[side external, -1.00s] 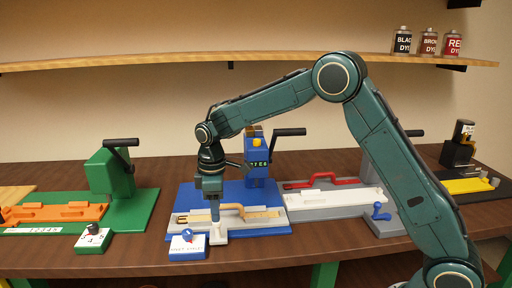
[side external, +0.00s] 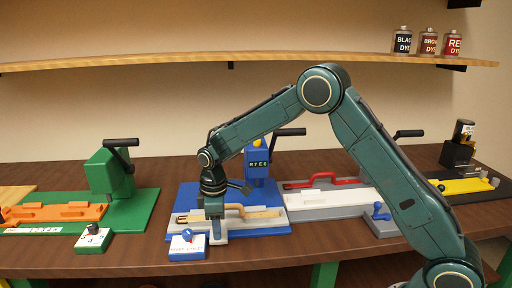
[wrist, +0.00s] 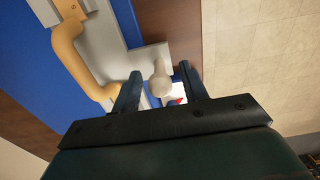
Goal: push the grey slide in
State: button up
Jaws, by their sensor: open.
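The grey slide (side external: 262,231) is a pale flat piece on the blue station (side external: 186,204), in the middle of the bench. A tan piece with an arched handle (side external: 238,209) lies on it. In the wrist view the slide (wrist: 113,48) shows beside the tan handle (wrist: 69,50), and a pale rounded post (wrist: 159,78) stands at its near end. My gripper (side external: 216,238) is low at the slide's left front end. In the wrist view my gripper (wrist: 159,84) is open, with one finger on each side of the post. I cannot tell whether either finger touches it.
A white control box with a blue knob (side external: 187,246) stands just left of my gripper. The blue press head (side external: 257,165) with a black lever rises behind. A green station (side external: 112,178) is to the left, and a white bed with a red handle (side external: 322,179) is to the right.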

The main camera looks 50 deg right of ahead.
aim_at(228, 217)
jog(key=shift+c, duration=0.2)
jog(key=c, duration=0.7)
jog(key=shift+w+d, duration=0.6)
jog(key=shift+d, duration=0.05)
jog(key=shift+w+d, duration=0.1)
jog(key=shift+w, duration=0.05)
jog(key=shift+w+d, duration=0.55)
